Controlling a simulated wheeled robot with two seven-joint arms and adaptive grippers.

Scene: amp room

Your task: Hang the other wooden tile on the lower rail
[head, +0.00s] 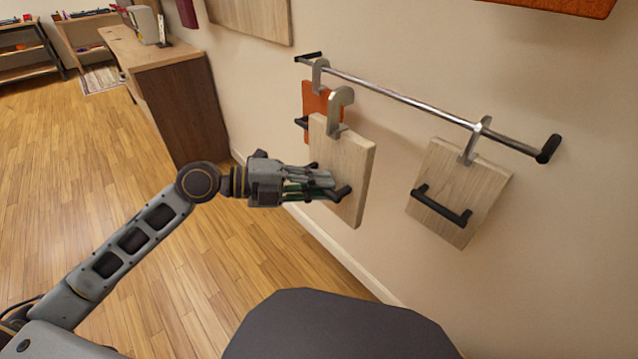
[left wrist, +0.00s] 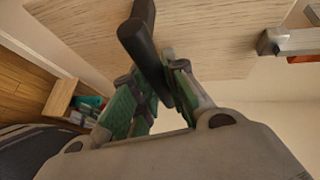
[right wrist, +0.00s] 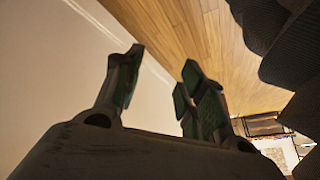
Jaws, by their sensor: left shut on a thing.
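One wooden tile (head: 345,165) is held by my left gripper (head: 325,188), which is shut on its black handle (left wrist: 145,50). Its metal hook (head: 338,105) points up, in front of the rail and apart from it as far as I can tell. The lower rail (head: 400,98) is a metal bar with black ends on the wall. A second wooden tile (head: 462,190) hangs by its hook near the rail's right end. An orange tile (head: 315,105) hangs near the left end, partly hidden behind the held tile. My right gripper (right wrist: 160,85) is open and empty, seen only in the right wrist view.
A wooden cabinet (head: 165,90) stands against the wall at the left. Upper tiles, one wooden (head: 250,18) and one orange (head: 560,5), hang above the rail. The rail between the orange tile and the hanging wooden tile is free. The floor (head: 120,170) is clear.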

